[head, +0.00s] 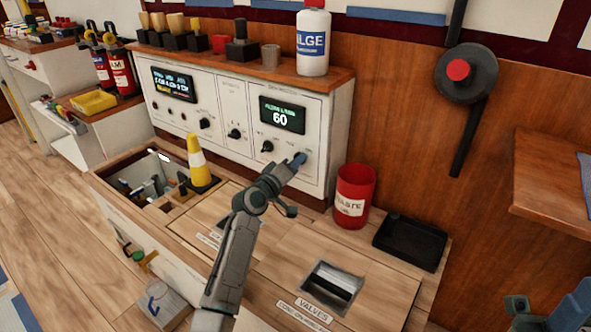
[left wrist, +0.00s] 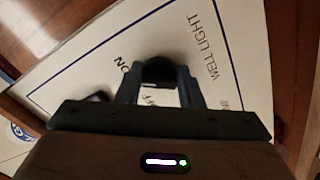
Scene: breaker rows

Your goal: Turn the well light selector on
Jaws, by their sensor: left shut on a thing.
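The well light selector is a dark knob (left wrist: 158,72) on a white panel, with the words WELL LIGHT, ON and what looks like OFF printed around it in the left wrist view. Its pointer direction cannot be made out. My left gripper (left wrist: 160,88) is shut on this knob, one finger on each side. In the head view my left gripper (head: 299,160) reaches the lower right of the white console panel (head: 318,120) and hides the knob.
A green display (head: 282,114) reading 60 and a small black knob (head: 267,147) sit near my left gripper. A red waste bin (head: 354,196) and a black tray (head: 410,242) stand to the right. A yellow and white cone (head: 199,162) stands left on the bench.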

